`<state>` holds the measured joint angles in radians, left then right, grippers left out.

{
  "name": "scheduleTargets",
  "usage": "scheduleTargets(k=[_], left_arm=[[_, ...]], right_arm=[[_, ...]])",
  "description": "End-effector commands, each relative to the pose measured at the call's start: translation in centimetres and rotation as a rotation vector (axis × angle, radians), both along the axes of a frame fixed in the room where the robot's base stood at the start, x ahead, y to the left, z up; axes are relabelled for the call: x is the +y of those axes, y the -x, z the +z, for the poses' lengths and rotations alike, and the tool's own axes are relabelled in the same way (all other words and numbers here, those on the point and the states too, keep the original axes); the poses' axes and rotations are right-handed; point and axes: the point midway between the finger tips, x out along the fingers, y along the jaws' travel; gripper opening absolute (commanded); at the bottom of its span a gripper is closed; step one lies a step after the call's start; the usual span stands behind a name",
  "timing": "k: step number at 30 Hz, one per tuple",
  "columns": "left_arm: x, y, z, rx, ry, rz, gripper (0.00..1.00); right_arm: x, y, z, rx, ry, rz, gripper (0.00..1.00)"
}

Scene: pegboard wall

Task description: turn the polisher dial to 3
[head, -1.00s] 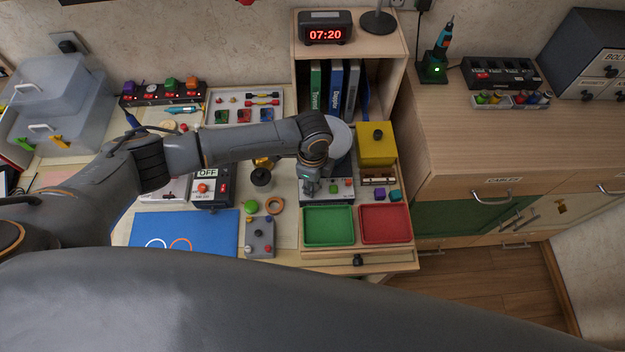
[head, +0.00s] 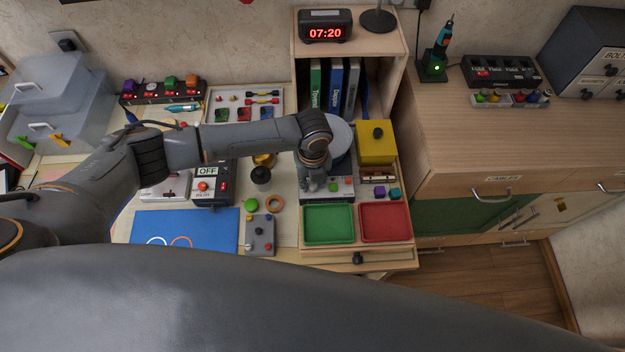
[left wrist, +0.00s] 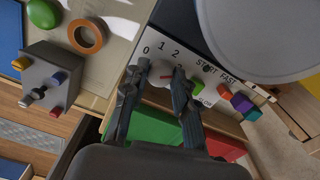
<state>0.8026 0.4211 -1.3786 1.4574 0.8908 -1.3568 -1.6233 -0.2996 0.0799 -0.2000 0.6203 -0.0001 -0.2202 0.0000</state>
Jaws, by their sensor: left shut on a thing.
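The polisher has a large grey disc (head: 341,137) above a dark base with a pale front panel (head: 342,188). In the left wrist view the disc (left wrist: 262,30) fills the upper right. The panel beside it carries the marks 0, 1, 2, START, FAST and SLOW; the 3 is largely hidden by a finger. My left gripper (head: 313,184) is over the left part of the panel. In the left wrist view its two fingers (left wrist: 159,78) are shut on the small pale dial (left wrist: 161,74). A red line shows on the dial; its exact setting is unclear. My right gripper is not in view.
A green tray (head: 329,206) and a red tray (head: 385,236) lie in front of the polisher. A yellow box (head: 376,150) stands to its right, with purple (head: 380,191) and teal cubes (head: 395,193) nearby. An orange ring (head: 275,203) and a grey button box (head: 260,246) lie left.

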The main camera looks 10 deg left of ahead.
Motion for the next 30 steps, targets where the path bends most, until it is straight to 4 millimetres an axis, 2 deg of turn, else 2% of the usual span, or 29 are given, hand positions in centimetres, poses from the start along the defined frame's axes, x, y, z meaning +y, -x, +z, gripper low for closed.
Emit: scheduleTargets(k=[12, 29, 30], left_arm=[[-0.02, 0.13, -0.1, 0.003, 0.0, -0.2, 0.0], [-0.02, 0.15, -0.09, 0.003, 0.0, -0.231, 0.0], [-0.02, 0.14, -0.09, 0.003, 0.0, -0.231, 0.32]], right_arm=[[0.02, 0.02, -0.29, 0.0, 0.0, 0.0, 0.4], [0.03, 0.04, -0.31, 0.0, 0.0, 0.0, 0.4], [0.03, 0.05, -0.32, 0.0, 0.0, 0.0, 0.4]])
